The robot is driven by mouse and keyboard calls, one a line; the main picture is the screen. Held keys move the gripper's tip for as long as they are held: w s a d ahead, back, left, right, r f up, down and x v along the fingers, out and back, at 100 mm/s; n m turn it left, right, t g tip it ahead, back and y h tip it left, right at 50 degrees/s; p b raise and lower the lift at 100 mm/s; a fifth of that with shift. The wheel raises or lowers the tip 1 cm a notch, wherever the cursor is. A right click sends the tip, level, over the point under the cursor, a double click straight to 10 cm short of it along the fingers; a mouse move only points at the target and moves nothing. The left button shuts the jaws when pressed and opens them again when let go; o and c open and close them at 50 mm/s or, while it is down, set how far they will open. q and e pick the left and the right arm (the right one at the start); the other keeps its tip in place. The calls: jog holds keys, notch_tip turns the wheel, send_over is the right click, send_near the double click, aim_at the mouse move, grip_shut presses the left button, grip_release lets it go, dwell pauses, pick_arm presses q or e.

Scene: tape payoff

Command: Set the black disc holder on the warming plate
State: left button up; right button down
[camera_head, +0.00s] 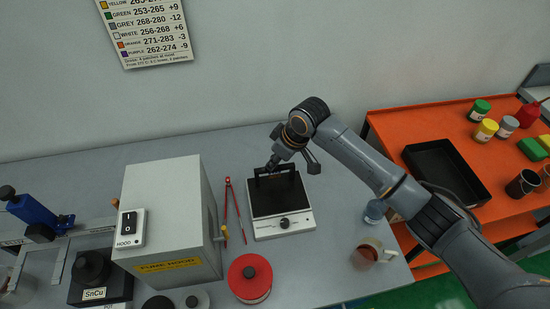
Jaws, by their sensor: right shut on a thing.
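The warming plate (264,233) is a white box with a dark square top and a black front knob, standing on the grey table near the middle. The black disc holder (263,183) appears as a dark bracket over the back part of the plate's top. My right gripper (274,170) reaches in from the right and is shut on the holder from above. The black holder blends with the dark top, so I cannot tell whether it touches the plate. My left gripper is out of view.
A red round container (250,278) is in front. A glass mug (368,254) and a small blue-grey jar (375,211) are to the right. An orange bench (400,120) holds a black tray (447,172).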

jog(key=shift+f, duration=0.3)
dwell(0.7)
jog(key=c, duration=1.2)
grip_release()
jog(key=shift+o, duration=0.2)
jog(key=o, duration=0.6)
jog(key=shift+c, duration=0.2)
jog(key=shift+r, duration=0.1)
notch_tip(320, 180, up, 7)
jog(key=p, duration=0.7)
jog(key=shift+p, duration=0.3)
